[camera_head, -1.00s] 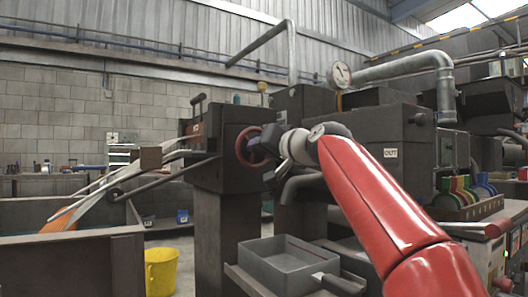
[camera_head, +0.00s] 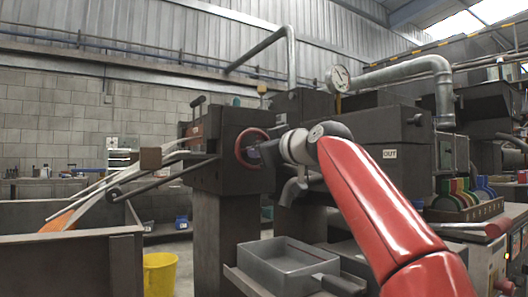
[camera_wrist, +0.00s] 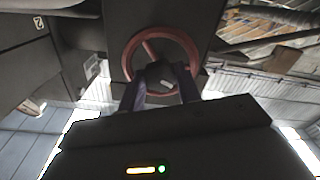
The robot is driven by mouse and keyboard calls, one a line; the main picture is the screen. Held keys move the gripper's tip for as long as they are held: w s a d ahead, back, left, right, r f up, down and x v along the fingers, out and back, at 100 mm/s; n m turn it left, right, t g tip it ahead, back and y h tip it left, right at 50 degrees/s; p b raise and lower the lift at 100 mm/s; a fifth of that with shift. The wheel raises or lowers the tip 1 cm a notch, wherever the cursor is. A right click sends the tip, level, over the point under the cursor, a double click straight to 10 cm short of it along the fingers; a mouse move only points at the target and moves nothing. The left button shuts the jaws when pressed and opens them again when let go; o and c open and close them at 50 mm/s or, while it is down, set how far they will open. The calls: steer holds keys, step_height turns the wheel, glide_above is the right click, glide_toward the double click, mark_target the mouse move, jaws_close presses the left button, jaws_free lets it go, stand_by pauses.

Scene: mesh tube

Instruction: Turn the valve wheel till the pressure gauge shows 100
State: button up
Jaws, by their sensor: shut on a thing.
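The red valve wheel (camera_head: 251,148) stands upright on the front of a dark machine block. My gripper (camera_head: 268,152) is at the wheel's right side in the head view, partly hidden by my wrist. In the wrist view the wheel (camera_wrist: 160,41) is ahead, and the two fingers of my gripper (camera_wrist: 162,86) are shut on its dark hub at the lower centre. The round white pressure gauge (camera_head: 338,78) stands on top of the machine beside a bent pipe. Its dark needle shows, but the numbers are too small to read.
A grey tray (camera_head: 285,265) with a handle sits below my arm. A yellow bucket (camera_head: 160,273) is on the floor. A grey spout (camera_head: 293,190) hangs near my wrist.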

steer(key=shift+f+n, duration=0.15)
steer(key=shift+n, duration=0.45)
steer(key=o, duration=1)
steer(key=shift+c, duration=0.2)
steer(key=shift+d, duration=0.1)
steer(key=b+v, duration=0.3)
steer(key=v, duration=0.4)
steer(key=shift+s+d+b, duration=0.15)
steer(key=shift+s+b, duration=0.15)
steer(key=shift+b, duration=0.1)
